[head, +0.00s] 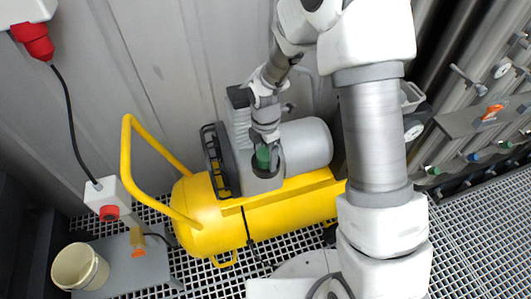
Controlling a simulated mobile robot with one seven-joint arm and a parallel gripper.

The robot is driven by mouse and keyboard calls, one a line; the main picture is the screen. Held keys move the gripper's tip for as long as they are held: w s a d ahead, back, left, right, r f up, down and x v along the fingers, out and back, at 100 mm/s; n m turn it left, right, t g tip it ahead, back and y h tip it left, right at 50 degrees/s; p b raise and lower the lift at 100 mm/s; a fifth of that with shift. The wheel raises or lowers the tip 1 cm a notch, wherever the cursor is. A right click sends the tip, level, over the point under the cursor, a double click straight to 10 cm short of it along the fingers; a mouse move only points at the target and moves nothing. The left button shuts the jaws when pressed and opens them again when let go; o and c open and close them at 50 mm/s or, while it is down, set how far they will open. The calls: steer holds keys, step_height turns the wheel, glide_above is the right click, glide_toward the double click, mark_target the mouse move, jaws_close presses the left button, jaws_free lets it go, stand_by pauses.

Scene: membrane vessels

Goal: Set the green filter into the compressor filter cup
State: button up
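The yellow compressor (225,212) stands on the floor grating against the grey wall, with a grey motor block on top. The compressor filter cup (265,184) is a dark grey housing at the front of that block. The green filter (263,156) shows as a small green piece at the cup's mouth, directly below my gripper (264,147). My gripper points down, with its fingers about the filter's upper part. The filter's lower part is hidden by the cup's front. How deep it sits is too small to tell.
A cream bucket (80,268) stands on a grey platform (140,270) at lower left. The compressor's yellow handle (128,150) rises on the left. A red and white switch box (108,198) hangs on a black cable. Pipes and a valve panel (470,120) stand at right.

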mark_target(266, 153)
steer(key=shift+o, duration=0.6)
step_height(266, 153, up, 17)
steer(key=p, duration=0.2)
steer(key=shift+r, duration=0.2)
stand_by(0.4)
